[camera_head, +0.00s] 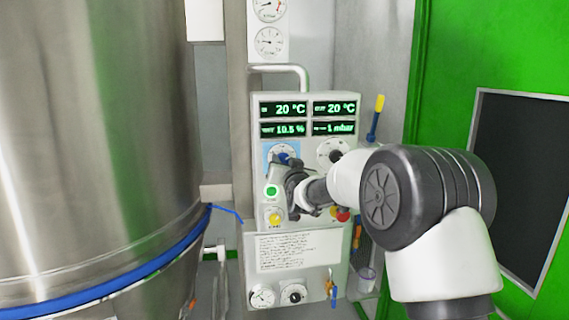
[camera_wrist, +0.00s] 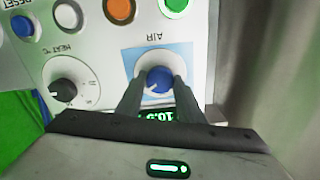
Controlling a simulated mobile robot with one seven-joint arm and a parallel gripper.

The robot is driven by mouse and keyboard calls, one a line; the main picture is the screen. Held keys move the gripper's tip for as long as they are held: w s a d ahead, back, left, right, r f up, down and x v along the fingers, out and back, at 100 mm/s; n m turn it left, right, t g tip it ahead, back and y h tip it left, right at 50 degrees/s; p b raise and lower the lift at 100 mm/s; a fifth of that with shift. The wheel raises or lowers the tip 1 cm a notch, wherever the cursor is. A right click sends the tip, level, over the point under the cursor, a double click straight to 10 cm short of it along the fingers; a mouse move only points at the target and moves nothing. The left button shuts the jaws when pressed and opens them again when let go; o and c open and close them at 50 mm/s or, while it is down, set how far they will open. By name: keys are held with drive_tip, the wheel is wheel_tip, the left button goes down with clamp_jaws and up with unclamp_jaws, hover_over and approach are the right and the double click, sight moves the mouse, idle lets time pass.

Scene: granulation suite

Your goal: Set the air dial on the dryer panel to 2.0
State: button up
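The air dial (camera_wrist: 157,82) is a blue knob on a light-blue square of the dryer panel (camera_wrist: 105,60), which appears upside down in the wrist view. Its white pointer mark points to the lower left there; the scale numbers are too small or covered to read. My gripper (camera_wrist: 160,77) has one finger on each side of the knob, with no clear gap seen, so it looks shut on it. In the head view, my gripper (camera_head: 288,163) is at the blue air dial (camera_head: 281,152) on the panel's upper left and partly covers it.
The black heat dial (camera_wrist: 63,90) is beside the air dial. Green (camera_head: 271,191) and yellow (camera_head: 274,218) buttons sit below it, with a red button (camera_head: 342,214) to the right. A large steel vessel (camera_head: 95,130) stands left and a green door (camera_head: 450,50) right.

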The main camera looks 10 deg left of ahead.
drive_tip(key=shift+c, duration=0.8)
drive_tip(key=shift+f+b, duration=0.1)
drive_tip(key=shift+b, duration=0.2)
drive_tip(key=shift+n, duration=0.4)
drive_tip(key=shift+n+b, duration=5.3)
drive_tip(key=shift+n, duration=0.2)
